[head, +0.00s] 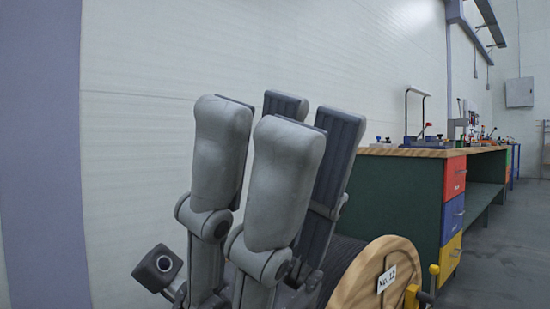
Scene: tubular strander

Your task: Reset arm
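My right gripper (286,128) fills the middle of the head view, close to the camera and pointing up. Its thick grey fingers stand in front, with their rounded backs towards me. Fingers with dark ribbed pads stand behind and to the right, apart from the grey ones at the tips. The gripper looks open, and I see nothing held between the fingers. The front fingers hide part of the space between them. I cannot make out a separate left gripper.
A wooden cable reel (385,275) with a number label stands behind the gripper, lower right. Beyond it is a green workbench (398,200) with red, blue and yellow drawers and tools on top. A white wall (135,160) is at the left. Grey floor (500,265) is clear at the right.

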